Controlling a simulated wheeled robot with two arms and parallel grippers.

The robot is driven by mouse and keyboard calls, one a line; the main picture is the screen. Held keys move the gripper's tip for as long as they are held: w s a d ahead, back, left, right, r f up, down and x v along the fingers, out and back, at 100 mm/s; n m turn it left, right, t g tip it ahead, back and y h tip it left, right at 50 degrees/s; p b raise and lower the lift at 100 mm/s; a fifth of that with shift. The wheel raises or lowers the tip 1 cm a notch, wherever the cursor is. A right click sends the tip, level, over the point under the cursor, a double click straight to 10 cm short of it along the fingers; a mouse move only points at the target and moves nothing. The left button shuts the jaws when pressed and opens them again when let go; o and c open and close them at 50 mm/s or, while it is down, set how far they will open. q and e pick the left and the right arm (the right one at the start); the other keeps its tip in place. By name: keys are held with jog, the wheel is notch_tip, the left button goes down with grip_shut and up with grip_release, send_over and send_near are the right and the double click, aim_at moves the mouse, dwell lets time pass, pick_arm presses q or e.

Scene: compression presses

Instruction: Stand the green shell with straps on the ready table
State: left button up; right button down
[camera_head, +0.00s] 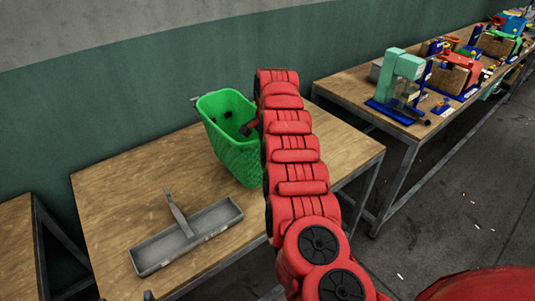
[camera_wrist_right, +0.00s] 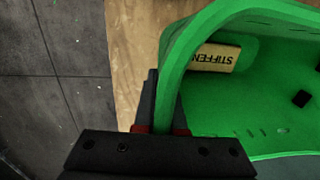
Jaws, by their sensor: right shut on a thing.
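The green shell (camera_head: 237,158) is a bucket-like, patterned piece with its open top up, slightly tilted, at the back right of a wooden table (camera_head: 115,205). I cannot tell whether its base touches the tabletop. My right gripper (camera_head: 250,127) is shut on the shell's rim, partly hidden by my red arm. In the right wrist view the rim passes between the dark fingers (camera_wrist_right: 163,115). Inside the shell are a tan piece (camera_wrist_right: 214,57) lettered "STIFFEN" and small dark patches (camera_wrist_right: 301,98). Straps cannot be made out clearly. My left gripper is not in view.
A grey metal tray (camera_head: 190,238) with a handle lies on the table's front left. Another table (camera_head: 345,90) at the right holds a green and blue press (camera_head: 398,82) and several coloured items. A wall stands behind; the table's left part is clear.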

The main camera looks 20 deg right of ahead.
jog(key=shift+w+d+p, duration=0.35)
jog(key=shift+d, duration=0.1)
jog(key=shift+f+p, duration=0.1)
jog(key=shift+p, duration=0.25)
notch_tip(320, 180, down, 3)
jog(key=shift+d+r+p, duration=0.1)
jog(key=shift+r+p, duration=0.05)
jog(key=shift+p, duration=0.75)
jog(key=shift+f, duration=0.45)
jog(key=shift+f+b, duration=0.2)
jog(key=shift+b, duration=0.15)
jog(key=c, duration=1)
grip_release()
jog(key=shift+r, duration=0.1)
